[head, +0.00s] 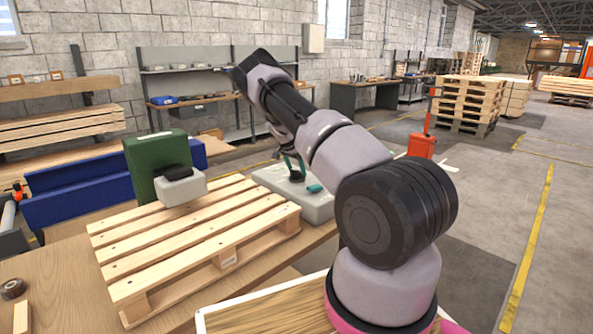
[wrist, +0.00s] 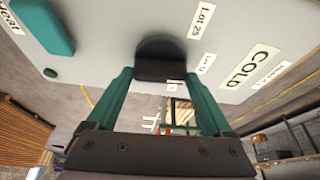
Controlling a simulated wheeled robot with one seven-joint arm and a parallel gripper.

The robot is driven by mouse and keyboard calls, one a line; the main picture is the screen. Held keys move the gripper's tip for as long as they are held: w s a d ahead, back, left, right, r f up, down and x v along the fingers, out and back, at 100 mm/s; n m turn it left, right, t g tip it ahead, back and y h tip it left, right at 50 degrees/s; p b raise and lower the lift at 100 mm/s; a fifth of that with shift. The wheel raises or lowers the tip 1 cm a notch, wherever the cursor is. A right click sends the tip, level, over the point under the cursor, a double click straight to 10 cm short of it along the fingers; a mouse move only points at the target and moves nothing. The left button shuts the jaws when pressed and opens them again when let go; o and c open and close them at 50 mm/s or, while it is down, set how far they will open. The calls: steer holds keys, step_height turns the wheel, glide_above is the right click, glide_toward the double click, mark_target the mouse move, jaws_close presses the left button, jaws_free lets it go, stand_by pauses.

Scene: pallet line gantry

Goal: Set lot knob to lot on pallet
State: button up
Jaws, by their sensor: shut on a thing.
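The lot knob (wrist: 165,68) is black and sits on the grey control box (wrist: 110,45), between the teal fingertips of my gripper (wrist: 160,78) in the wrist view. My gripper is shut on it. Printed labels beside the knob include "Lot 25" (wrist: 201,20) and another only partly legible. No pointer mark on the knob is clear. In the head view the control box (head: 325,209) stands at the right end of the wooden pallet (head: 190,234), with my gripper (head: 293,170) down over it.
A "COLD" label (wrist: 248,67) and a teal block (wrist: 42,26) are on the control box. A green machine (head: 157,160) with a grey head (head: 180,187) stands at the pallet's far side. A blue beam (head: 75,188) lies behind. Open floor is to the right.

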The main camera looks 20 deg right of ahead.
steer(key=shift+m, duration=0.5)
steer(key=o, duration=1.1)
steer(key=shift+o, duration=0.2)
steer(key=shift+a+r, duration=0.1)
steer(key=shift+r, duration=0.05)
steer(key=v, duration=1)
steer(key=shift+r, duration=0.25)
steer(key=shift+w+a, duration=0.1)
steer(key=shift+w, duration=0.05)
